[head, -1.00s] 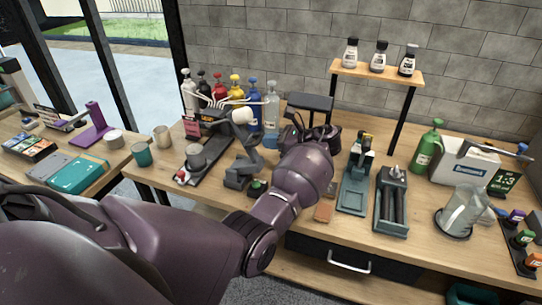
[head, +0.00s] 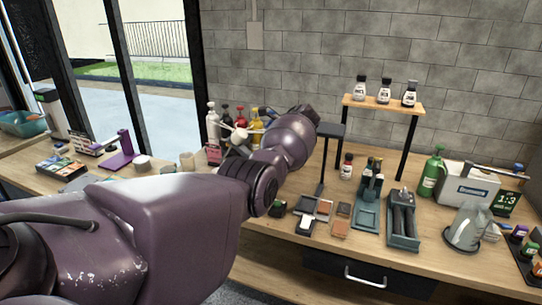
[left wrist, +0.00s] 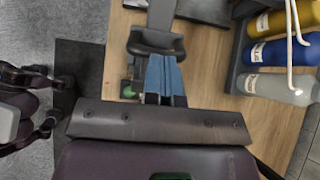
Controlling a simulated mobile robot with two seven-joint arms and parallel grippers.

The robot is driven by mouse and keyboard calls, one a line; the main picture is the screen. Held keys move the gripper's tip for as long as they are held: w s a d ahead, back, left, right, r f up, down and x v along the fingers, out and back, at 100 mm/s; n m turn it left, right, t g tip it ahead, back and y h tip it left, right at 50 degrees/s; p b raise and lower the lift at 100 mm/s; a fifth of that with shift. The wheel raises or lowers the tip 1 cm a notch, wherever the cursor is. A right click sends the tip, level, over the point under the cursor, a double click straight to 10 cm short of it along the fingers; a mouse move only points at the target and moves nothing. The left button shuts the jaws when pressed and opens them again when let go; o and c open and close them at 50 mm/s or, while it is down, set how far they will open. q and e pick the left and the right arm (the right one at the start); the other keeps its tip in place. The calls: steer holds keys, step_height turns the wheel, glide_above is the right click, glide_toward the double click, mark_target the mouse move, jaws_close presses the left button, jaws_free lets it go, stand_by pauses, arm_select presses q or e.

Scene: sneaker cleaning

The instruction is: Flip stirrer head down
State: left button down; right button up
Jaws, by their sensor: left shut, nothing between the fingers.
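My right gripper is in no frame.
Pump bottles (head: 213,128) stand behind the arm; blue (left wrist: 275,51) and yellow ones show at the wrist view's right. A black stand (head: 328,150), small pads (head: 306,225), green trays (head: 403,235) and a clear jug (head: 467,228) occupy the table. A shelf (head: 381,105) stands behind.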

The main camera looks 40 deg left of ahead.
mark_target(244, 147)
arm_select(q)
steer(key=a+h+p, duration=0.1)
steer(key=a, duration=0.1)
steer(key=s+a+h+p, duration=0.1)
steer(key=a, duration=0.1)
steer(key=shift+s+a+r+t+h, duration=0.15)
steer(key=shift+s+a+t+h, duration=0.05)
steer(key=shift+t+h, duration=0.1)
steer(key=shift+h, duration=0.9)
steer(key=a, duration=0.1)
steer(key=a+f, duration=0.1)
steer(key=a, duration=0.2)
steer(key=shift+s+f+b, duration=0.25)
steer(key=shift+s+b, duration=0.05)
steer(key=shift+s, duration=0.05)
steer(key=shift+s+a+f+b, duration=0.1)
steer(key=shift+a+f+b, duration=0.1)
steer(key=shift+a, duration=0.2)
steer(key=shift+s+a+f+b, duration=0.1)
steer(key=shift+a+b, duration=0.1)
steer(key=shift+a, duration=0.45)
arm_select(e)
steer(key=shift+s+r, duration=0.25)
steer(key=shift+r, duration=0.05)
steer(key=shift+a+r, duration=0.1)
